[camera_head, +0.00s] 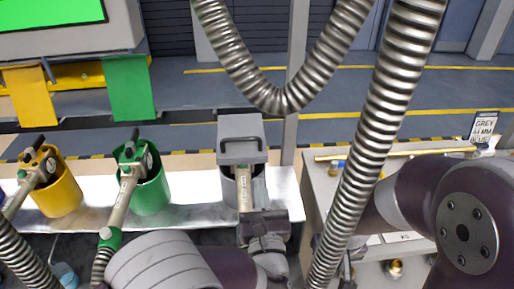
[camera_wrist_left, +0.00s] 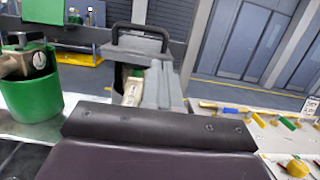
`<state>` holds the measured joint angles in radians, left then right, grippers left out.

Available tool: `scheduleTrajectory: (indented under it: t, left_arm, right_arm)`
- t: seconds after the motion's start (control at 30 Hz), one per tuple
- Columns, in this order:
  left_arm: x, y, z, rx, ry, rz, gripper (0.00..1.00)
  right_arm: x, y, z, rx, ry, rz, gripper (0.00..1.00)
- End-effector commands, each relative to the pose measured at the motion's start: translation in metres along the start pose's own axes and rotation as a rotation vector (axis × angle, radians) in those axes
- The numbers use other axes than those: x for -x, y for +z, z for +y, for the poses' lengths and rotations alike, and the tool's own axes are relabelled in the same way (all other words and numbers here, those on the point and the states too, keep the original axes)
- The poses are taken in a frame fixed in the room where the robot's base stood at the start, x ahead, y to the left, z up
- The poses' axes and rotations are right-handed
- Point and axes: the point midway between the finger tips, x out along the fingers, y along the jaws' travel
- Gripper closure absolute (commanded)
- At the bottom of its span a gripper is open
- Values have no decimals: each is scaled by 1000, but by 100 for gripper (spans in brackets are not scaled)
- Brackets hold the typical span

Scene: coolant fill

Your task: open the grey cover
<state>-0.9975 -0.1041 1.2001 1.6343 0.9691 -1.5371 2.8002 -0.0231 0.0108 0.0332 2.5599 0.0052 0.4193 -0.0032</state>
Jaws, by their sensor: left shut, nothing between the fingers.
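The grey cover (camera_head: 240,127) is a flat plate with a dark loop handle (camera_head: 240,150), over a grey holder (camera_head: 229,188) on the white bench. In the left wrist view the cover (camera_wrist_left: 139,45) looks tilted, with its handle on top; I cannot tell its exact angle. A pale nozzle stands in the holder beneath it. My left gripper (camera_head: 258,190) is in front of the holder, close below the cover. Its grey fingers (camera_wrist_left: 165,85) are together and empty. Whether they touch the cover or holder is unclear. My right arm shows at the right, but its fingers cannot be made out.
A green holder (camera_head: 150,190) and a yellow holder (camera_head: 60,192), each with a nozzle, stand to the left. Ribbed metal hoses (camera_head: 365,140) hang in front of the right side. A side bench (camera_head: 320,185) with brass fittings and a sign (camera_head: 484,126) is at the right.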

Motion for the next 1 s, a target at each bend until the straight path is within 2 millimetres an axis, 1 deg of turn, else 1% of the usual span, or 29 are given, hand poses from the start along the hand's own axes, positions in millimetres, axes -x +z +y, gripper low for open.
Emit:
scheduleTrajectory:
  t: [0.03, 0.2, 0.3, 0.43, 0.6, 1.0]
  left_arm:
    - [-12, 3, 2, -3, 5, 2, 100]
    - [-49, 3, 1, -2, 4, 1, 100]
    - [-67, 3, 1, -2, 3, 0, 100]
    - [-85, 1, 0, -1, 1, 1, 100]
    - [-95, 0, 0, -2, 0, 0, 100]
    - [-96, 0, -1, -1, -1, 3, 100]
  right_arm:
    - [8, -1, 0, 0, 0, 0, 57]
    - [19, -2, 0, 0, 0, 0, 57]
    - [25, -3, 0, 0, 0, 0, 57]
    - [29, -3, 0, 0, 0, 0, 57]
    - [31, -4, 0, 0, 0, 0, 57]
    - [31, -4, 0, 0, 0, 0, 57]
